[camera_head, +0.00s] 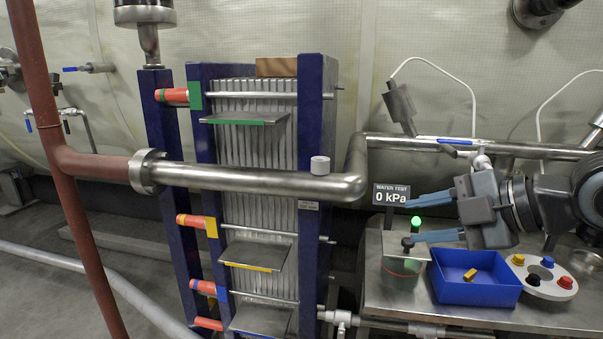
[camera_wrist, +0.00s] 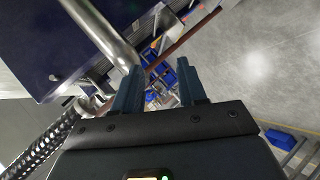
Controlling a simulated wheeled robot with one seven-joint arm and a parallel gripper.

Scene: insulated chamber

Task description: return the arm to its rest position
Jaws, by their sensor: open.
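My gripper (camera_head: 408,219) is at the right of the head view, above the metal bench. Its two blue fingers point left and stand apart, with nothing seen between them. In the wrist view, the two fingers (camera_wrist: 160,88) are also apart and empty. The lower finger is close to a dark knob on a clear container (camera_head: 402,268) in the head view; I cannot tell whether they touch. My arm comes in from the right edge.
A blue tray (camera_head: 490,293) with a yellow piece and a white holder (camera_head: 540,281) with coloured knobs sit below my gripper. A "0 kPa" sign (camera_head: 391,195) stands near the fingertips. A steel pipe (camera_head: 250,180) and plate stack (camera_head: 258,130) are to the left.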

